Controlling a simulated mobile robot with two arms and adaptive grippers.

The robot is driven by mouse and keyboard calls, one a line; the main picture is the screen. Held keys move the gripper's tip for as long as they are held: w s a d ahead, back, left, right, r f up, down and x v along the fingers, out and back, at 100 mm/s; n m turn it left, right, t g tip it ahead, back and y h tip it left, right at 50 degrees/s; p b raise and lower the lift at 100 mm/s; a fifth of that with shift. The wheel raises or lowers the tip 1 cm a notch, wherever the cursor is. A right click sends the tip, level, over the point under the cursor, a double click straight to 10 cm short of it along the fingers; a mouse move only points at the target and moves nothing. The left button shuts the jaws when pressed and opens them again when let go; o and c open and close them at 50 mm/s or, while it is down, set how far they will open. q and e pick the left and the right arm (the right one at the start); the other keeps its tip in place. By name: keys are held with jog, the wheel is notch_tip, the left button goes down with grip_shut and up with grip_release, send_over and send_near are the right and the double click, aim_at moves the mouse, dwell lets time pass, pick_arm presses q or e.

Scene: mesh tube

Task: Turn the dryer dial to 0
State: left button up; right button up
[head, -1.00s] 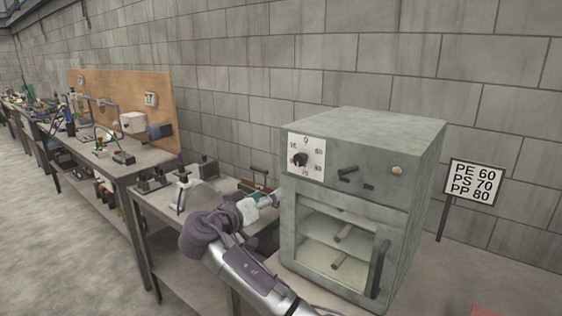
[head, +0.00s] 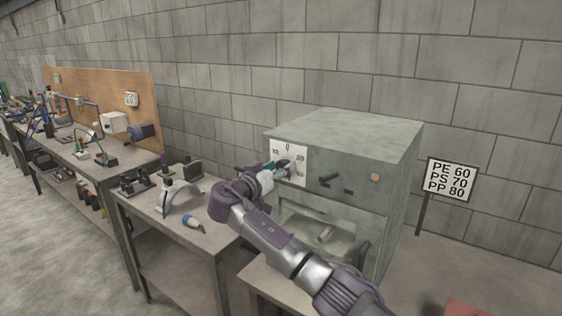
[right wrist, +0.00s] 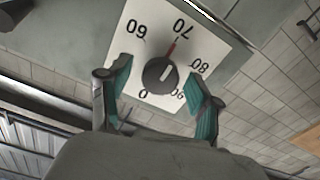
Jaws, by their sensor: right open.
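The grey dryer (head: 345,135) stands on a table, with a white dial plate (head: 298,152) at the upper left of its front. In the right wrist view, the round black knob (right wrist: 160,74) has a red pointer towards 70. The plate (right wrist: 205,38) shows 60, 70, 80 and 0 around it; another number is partly covered. My right gripper (right wrist: 160,88) is open, with one green-padded finger on each side of the knob; I see gaps between pads and knob. In the head view, my right gripper (head: 280,168) is at the dial and covers the knob. My left gripper is not in view.
A sign (head: 450,180) reads PE 60, PS 70, PP 80 right of the dryer. A side table (head: 215,232) with small tools stands left of it, and a long workbench (head: 70,150) farther left. My arm crosses before the dryer's window.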

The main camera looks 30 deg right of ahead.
jog(key=shift+w+d, duration=0.15)
jog(key=shift+d, duration=0.25)
jog(key=shift+c, duration=0.3)
jog(key=c, duration=1.1)
jog(key=shift+f+n, duration=0.1)
jog(key=shift+n, duration=0.2)
